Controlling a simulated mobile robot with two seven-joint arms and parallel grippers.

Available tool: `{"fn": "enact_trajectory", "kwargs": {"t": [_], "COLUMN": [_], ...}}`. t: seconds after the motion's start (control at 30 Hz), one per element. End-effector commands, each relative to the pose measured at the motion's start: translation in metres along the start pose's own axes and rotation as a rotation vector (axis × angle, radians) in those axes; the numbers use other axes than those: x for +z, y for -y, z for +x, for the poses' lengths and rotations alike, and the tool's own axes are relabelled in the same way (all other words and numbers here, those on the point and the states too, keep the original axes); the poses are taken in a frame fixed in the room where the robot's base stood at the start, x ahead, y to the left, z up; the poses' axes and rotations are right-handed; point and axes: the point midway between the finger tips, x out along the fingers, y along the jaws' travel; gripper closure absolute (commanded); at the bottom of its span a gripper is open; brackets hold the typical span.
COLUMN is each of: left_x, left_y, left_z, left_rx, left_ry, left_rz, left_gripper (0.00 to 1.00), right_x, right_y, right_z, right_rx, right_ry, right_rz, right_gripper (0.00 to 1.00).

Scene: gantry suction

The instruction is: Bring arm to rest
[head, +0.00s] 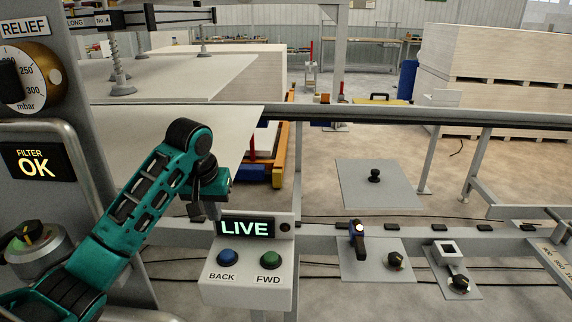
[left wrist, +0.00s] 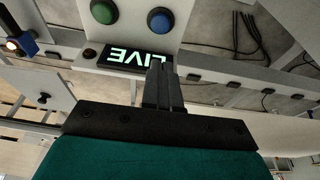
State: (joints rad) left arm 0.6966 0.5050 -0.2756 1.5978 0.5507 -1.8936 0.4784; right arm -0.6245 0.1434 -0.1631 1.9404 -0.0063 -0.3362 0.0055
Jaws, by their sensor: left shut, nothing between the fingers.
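My left arm comes in from the left, and its gripper (head: 211,214) hangs in front of the upper left corner of the grey control box (head: 240,288). In the left wrist view the two dark fingers (left wrist: 157,68) are together and empty, with the lit LIVE display (left wrist: 120,56) just beyond them. I cannot tell whether the tips touch the box. The box carries the LIVE display (head: 244,227), a blue BACK button (head: 227,258) and a green FWD button (head: 268,259). My right gripper is in neither view.
A panel at left has a RELIEF dial (head: 24,80), a FILTER OK display (head: 35,163) and a knob (head: 30,237). A grey rail (head: 400,239) runs right of the box, with a lever (head: 357,236) and knobs on plates. Board stacks (head: 500,60) stand behind.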

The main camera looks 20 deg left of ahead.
Motion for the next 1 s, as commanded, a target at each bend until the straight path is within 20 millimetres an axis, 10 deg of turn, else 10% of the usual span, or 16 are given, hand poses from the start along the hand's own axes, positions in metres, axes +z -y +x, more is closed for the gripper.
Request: {"fn": "enact_trajectory", "kwargs": {"t": [0.23,0.57,1.0], "left_x": [0.032,0.170,0.309], "left_y": [-0.014,-0.051,-0.045], "left_z": [0.027,0.085,0.068], "left_rx": [0.007,0.067,0.089], "left_ry": [0.008,-0.004,-0.038], "left_rz": [0.069,0.288,0.384], "left_gripper": [1.00,1.00,1.00], "right_x": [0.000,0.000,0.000], "right_y": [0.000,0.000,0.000], "right_z": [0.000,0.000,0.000], "right_rx": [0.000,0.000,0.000], "right_ry": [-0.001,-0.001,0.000], "right_rz": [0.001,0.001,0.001], "right_gripper": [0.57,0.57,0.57]}}
